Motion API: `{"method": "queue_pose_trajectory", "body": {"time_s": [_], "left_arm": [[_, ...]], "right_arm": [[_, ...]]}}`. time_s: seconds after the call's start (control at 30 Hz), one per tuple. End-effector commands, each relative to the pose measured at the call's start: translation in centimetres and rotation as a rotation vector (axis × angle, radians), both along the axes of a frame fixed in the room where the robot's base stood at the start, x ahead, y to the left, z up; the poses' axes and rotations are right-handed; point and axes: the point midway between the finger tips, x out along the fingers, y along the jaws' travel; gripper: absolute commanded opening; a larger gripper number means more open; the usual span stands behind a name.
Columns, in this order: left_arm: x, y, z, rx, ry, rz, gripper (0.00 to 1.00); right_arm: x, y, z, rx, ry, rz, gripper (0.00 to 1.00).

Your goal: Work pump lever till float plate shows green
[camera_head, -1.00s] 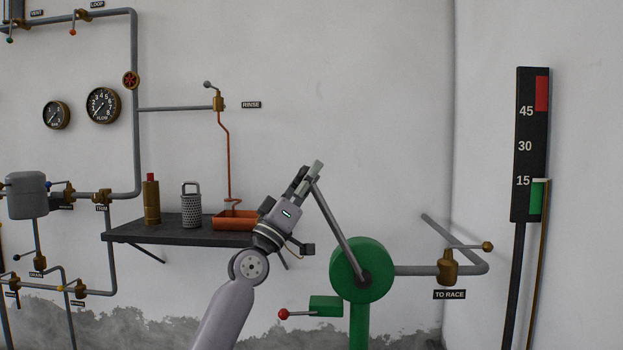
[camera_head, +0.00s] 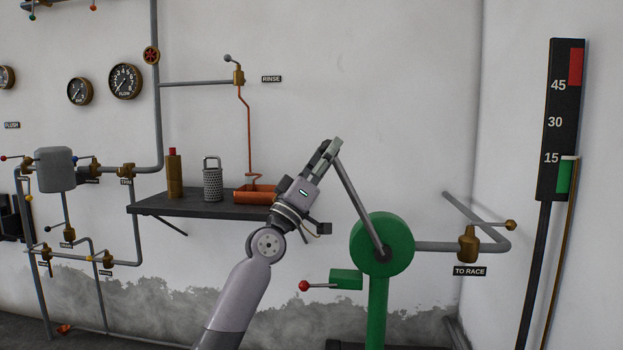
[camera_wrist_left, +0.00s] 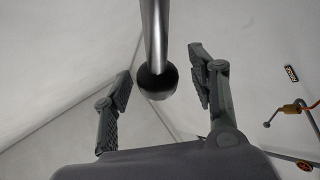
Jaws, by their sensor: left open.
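The pump lever (camera_head: 361,206) is a grey rod rising up and left from the hub of a green round pump (camera_head: 400,232). My left gripper (camera_head: 331,151) is at its upper end. In the left wrist view the open fingers (camera_wrist_left: 163,78) stand either side of the lever's dark round knob (camera_wrist_left: 157,82), with gaps visible on both sides. The float plate (camera_head: 559,110) is a black board at right with marks 15, 30 and 45, a red band on top and a green band (camera_head: 565,176) low down. My right gripper is out of view.
A dark wall shelf (camera_head: 190,209) left of the pump holds a brass cylinder (camera_head: 175,178), a perforated canister (camera_head: 212,182) and an orange tray (camera_head: 252,197). A red-knobbed handle (camera_head: 304,286) juts from the pump's lower box. The brass TO RACE valve (camera_head: 468,244) is on the pipe to the right.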

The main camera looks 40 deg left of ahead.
Motion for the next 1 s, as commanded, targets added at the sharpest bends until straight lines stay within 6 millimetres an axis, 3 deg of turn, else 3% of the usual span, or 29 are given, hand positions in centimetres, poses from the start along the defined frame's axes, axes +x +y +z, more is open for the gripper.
{"method": "queue_pose_trajectory", "body": {"time_s": [0.5,1.0], "left_arm": [[-5.3,0.4,-5.3,0.005,0.010,0.004,0.54],[-7.9,0.5,-7.5,0.001,0.002,0.000,0.54]], "right_arm": [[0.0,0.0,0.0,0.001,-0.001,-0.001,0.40],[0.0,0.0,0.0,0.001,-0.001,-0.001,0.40]]}}
